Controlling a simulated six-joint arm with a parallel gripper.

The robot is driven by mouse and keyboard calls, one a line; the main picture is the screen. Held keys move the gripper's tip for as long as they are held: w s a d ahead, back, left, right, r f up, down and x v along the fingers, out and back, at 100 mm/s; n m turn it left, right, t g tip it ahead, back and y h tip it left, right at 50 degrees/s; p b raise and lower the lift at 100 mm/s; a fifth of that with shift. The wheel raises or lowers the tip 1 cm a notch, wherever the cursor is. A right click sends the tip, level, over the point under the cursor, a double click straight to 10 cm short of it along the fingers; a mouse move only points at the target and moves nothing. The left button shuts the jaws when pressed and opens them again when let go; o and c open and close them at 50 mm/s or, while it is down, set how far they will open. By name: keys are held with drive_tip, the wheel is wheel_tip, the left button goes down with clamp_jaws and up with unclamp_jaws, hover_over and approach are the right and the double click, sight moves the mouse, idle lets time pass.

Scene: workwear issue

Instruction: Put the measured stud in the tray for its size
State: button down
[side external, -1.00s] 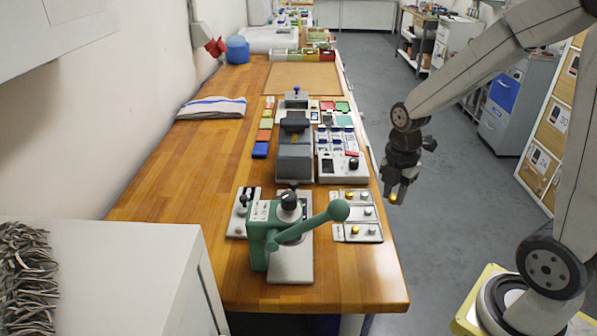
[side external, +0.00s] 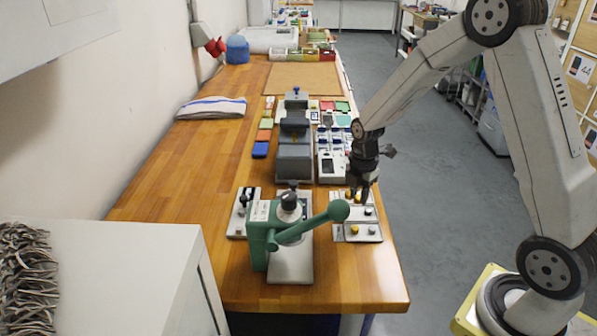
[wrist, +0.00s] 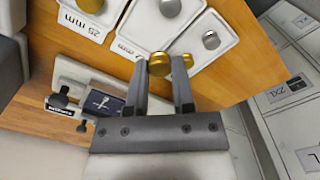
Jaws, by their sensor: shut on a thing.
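My gripper (wrist: 160,75) is shut on a brass-coloured stud (wrist: 159,66), held between its fingertips. In the side external view my gripper (side external: 360,195) is above the far part of the pale size trays (side external: 346,239) at the bench's right edge. The wrist view shows the trays side by side beyond the fingertips; the left one (wrist: 70,25) is labelled 25 mm. The other labels are cut off or unreadable. Brass and silver studs sit on the trays.
A green hand press (side external: 258,240) with a ball-ended lever stands left of the trays. A grey machine (side external: 294,160) and a white box (side external: 328,168) with a display stand beyond them. A small plate with black knobs (side external: 243,212) is left of the press. Bare wood lies in front.

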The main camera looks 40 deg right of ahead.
sight(352, 213)
drive_tip(key=shift+w+d+f, duration=0.1)
drive_tip(key=shift+w+f, duration=0.45)
drive_tip(key=shift+w+f, duration=0.2)
drive_tip(key=shift+f, duration=1.65)
drive_tip(key=shift+f, duration=0.1)
drive_tip(key=shift+c, duration=2.4)
unclamp_jaws()
drive_tip(key=shift+w, duration=0.15)
